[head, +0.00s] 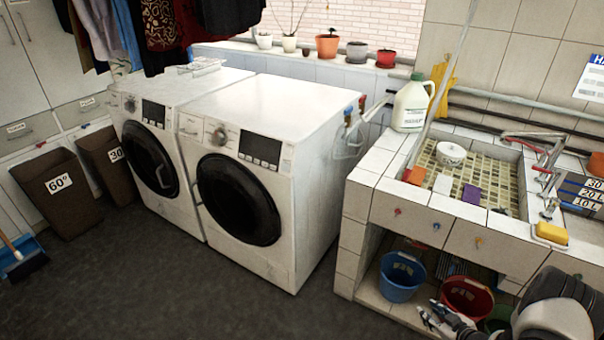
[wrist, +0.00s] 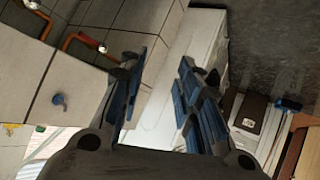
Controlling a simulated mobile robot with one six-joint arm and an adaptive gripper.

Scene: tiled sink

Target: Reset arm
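My gripper (head: 443,320) is at the bottom right of the head view, low in front of the tiled sink unit (head: 440,222). My arm reaches in from the lower right corner. In the wrist view my gripper (wrist: 158,76) has its two blue-padded fingers spread apart, with nothing between them. It is open and empty. The red bucket (head: 467,297) under the sink shows just behind my gripper in the head view; I cannot tell how far apart they are.
A blue bucket (head: 402,277) stands under the sink. Two white washing machines (head: 285,212) stand left of the sink unit. Brown bins (head: 58,195) are at the far left. A yellow sponge (head: 552,232) lies at the sink's front edge. The dark floor (head: 190,285) before the machines is clear.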

